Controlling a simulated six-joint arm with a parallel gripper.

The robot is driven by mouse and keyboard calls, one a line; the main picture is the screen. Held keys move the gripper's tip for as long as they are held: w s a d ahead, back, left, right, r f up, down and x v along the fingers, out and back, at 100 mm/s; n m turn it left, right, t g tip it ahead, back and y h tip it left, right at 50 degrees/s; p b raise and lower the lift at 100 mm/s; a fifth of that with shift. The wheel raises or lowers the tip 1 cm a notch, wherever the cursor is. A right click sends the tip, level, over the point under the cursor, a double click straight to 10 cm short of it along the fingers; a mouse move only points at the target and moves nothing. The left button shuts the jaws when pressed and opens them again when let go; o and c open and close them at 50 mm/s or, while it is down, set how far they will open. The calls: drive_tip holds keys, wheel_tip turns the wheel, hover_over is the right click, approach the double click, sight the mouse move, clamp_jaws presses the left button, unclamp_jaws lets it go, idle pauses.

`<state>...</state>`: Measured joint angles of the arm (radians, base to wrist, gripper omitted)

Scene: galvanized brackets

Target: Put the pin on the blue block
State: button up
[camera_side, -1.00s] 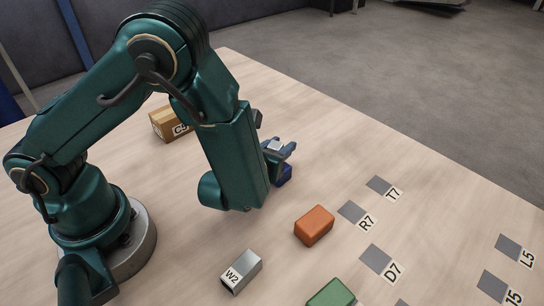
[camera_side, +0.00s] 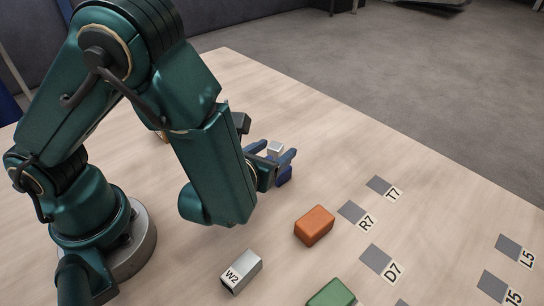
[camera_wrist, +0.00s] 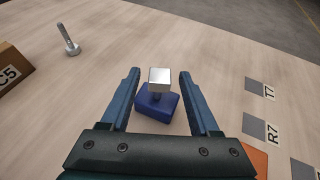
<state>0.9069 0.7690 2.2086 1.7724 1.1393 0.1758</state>
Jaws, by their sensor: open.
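A silver pin with a square head (camera_wrist: 159,78) and a short shaft stands upright on the blue block (camera_wrist: 157,105). In the side view the pin's head (camera_side: 275,147) shows above the blue block (camera_side: 285,175), which is partly hidden by my gripper. My gripper (camera_wrist: 158,75) is open, with one blue finger on each side of the pin and a clear gap to both. In the side view my gripper (camera_side: 274,153) reaches toward the pin from the left without holding it.
A silver bolt (camera_wrist: 68,40) and a cardboard box marked C5 (camera_wrist: 12,68) are at left in the wrist view. An orange block (camera_side: 314,226), a metal block marked W2 (camera_side: 241,271) and a green block (camera_side: 331,294) lie nearer. Grey labelled patches (camera_side: 378,185) are at right.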

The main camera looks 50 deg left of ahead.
sight(272, 152)
drive_tip(key=shift+v, duration=1.95)
